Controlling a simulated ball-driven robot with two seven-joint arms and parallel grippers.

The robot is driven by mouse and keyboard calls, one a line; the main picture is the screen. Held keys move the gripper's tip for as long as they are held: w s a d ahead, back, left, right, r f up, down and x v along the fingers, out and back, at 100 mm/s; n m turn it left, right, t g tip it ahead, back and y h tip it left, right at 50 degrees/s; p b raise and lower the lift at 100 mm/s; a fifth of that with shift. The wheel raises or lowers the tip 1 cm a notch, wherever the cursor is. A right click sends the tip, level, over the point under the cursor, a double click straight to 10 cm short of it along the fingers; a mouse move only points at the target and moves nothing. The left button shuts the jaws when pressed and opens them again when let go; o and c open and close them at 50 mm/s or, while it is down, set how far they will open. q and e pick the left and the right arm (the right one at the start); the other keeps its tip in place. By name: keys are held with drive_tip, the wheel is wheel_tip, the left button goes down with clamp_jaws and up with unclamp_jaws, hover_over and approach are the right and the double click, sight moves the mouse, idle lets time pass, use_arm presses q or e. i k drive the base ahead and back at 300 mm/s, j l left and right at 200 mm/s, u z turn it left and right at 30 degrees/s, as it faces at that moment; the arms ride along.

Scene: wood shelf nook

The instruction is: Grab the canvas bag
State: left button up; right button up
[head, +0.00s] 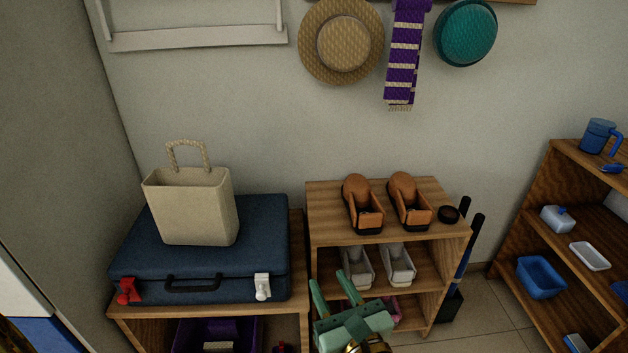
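The cream canvas bag (192,207) stands upright on a blue suitcase (262,242) at the left. Its braided handle (187,146) arches up above its open top. My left gripper (335,286) shows at the bottom middle, green, with its two fingers spread apart and nothing between them. It is to the right of the bag and lower in the picture, in front of the shoe shelf and apart from the bag. My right gripper is not in view.
The suitcase lies on a wooden shelf unit (300,237) with a purple bin (193,336) below. A shoe shelf (322,202) holds brown shoes (363,207). A hat (343,43), a striped scarf (402,55) and a teal hat (465,33) hang on the wall. Another shelf (520,225) stands at right.

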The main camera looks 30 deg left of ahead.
sight(188, 205)
drive_tip(key=i+l+z, duration=0.15)
drive_tip(key=i+z, duration=0.2)
drive_tip(key=i, duration=0.15)
drive_tip(key=i+z, duration=0.35)
drive_tip(key=i+u, duration=0.2)
drive_tip(key=u, duration=0.15)
drive_tip(key=i+l+u, duration=0.15)
drive_tip(key=u, duration=0.2)
drive_tip(key=i+l+u, duration=0.15)
drive_tip(key=u, duration=0.2)
drive_tip(key=i+j+u, duration=0.15)
drive_tip(key=u, duration=0.3)
drive_tip(key=i+u, duration=0.25)
drive_tip(key=u, duration=0.25)
drive_tip(key=i+u, duration=0.25)
drive_tip(key=u, duration=0.2)
drive_tip(key=i+u, duration=0.2)
drive_tip(key=u, duration=0.25)
drive_tip(key=i+u, duration=0.1)
drive_tip(key=i, duration=0.05)
